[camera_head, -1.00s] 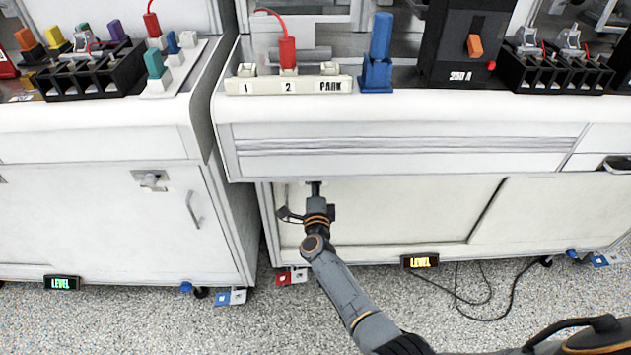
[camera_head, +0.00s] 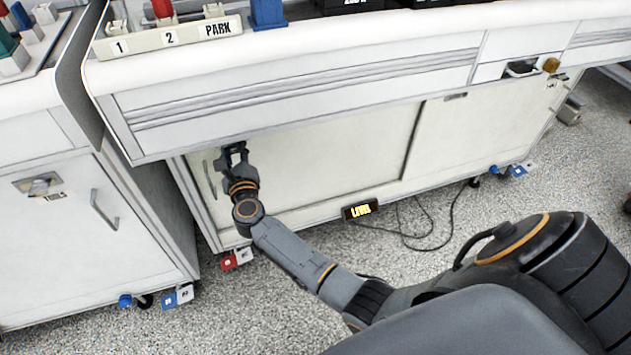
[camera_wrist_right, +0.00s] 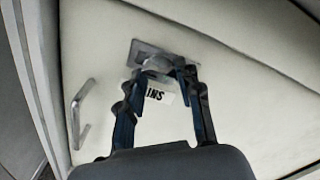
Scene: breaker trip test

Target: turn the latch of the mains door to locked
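The mains door (camera_head: 310,155) is a cream panel below the worktop, with a bar handle (camera_head: 209,179) near its left edge. In the right wrist view, its latch (camera_wrist_right: 151,62) is a grey metal plate with a rounded knob high on the door. A label (camera_wrist_right: 155,95) below it shows only the letters "INS". My right gripper (camera_head: 232,150) is open, its fingertips (camera_wrist_right: 161,78) on either side of the lower part of the knob. I cannot tell whether they touch it. The gripper hides the latch in the head view, and the knob's turn is unclear. My left gripper is not in view.
The worktop overhang (camera_head: 300,95) is close above my right gripper. A neighbouring cabinet (camera_head: 70,215) with its own latch (camera_head: 40,185) stands at the left. A lit LEVEL box (camera_head: 360,209) sits below the door, with a black cable (camera_head: 425,235) on the open floor.

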